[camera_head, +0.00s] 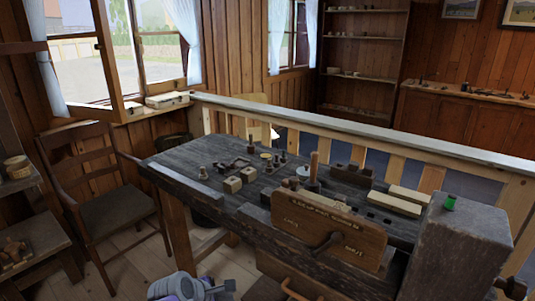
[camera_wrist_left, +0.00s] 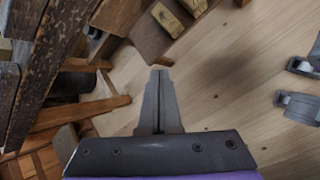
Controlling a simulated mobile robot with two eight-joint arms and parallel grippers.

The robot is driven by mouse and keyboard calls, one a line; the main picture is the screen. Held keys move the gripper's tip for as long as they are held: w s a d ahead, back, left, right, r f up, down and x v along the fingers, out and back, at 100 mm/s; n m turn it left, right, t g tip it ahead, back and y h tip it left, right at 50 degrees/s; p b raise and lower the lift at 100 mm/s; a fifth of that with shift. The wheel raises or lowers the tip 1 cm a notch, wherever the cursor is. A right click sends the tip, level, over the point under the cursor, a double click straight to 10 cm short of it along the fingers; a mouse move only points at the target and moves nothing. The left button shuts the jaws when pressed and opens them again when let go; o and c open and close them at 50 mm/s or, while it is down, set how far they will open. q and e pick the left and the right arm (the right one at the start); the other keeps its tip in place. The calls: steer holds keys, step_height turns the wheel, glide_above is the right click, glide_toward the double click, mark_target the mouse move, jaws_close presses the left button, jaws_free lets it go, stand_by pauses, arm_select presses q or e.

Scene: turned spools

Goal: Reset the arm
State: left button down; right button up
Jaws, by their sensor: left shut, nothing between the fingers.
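My left gripper (camera_wrist_left: 160,73) points away from the camera in the left wrist view, its two grey fingers together and nothing between them. It is over the wooden floor, beside dark wooden legs and beams. In the head view, grey and purple parts of my arm show at the bottom edge, in front of the workbench (camera_head: 170,180); the fingertips are not visible there. My right gripper cannot be made out in either view. A small green spool-like piece (camera_head: 450,202) stands on a grey block (camera_head: 462,240) at the bench's right end.
The bench carries small wooden blocks (camera_head: 233,185), tools and a large wooden vise jaw (camera_head: 330,225). A chair (camera_head: 110,190) stands left of it, and a shelf with a small tub (camera_head: 17,167) is at the far left. Bare floor (camera_wrist_left: 215,95) shows in the left wrist view.

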arm_select(q)
steer(key=s+a+f+m+g+y, duration=0.1)
steer(key=s+a+f+m+y, duration=0.15)
steer(key=s+m, duration=0.9)
steer(key=s+a+f+m+g+y, duration=0.1)
steer(key=s+a+f+m+y, duration=0.2)
steer(key=s+m, duration=0.9)
step_height(320, 180, up, 18)
steer(key=a+n+t+h+p, duration=0.1)
steer(key=n+p, duration=0.1)
steer(key=p, duration=1.4)
steer(key=shift+s, duration=0.2)
arm_select(e)
step_height(320, 180, up, 18)
steer(key=w, duration=0.2)
steer(key=shift+t, duration=0.4)
arm_select(q)
steer(key=shift+a+r+n, duration=0.1)
steer(key=shift+n, duration=0.15)
arm_select(e)
steer(key=shift+r, duration=0.1)
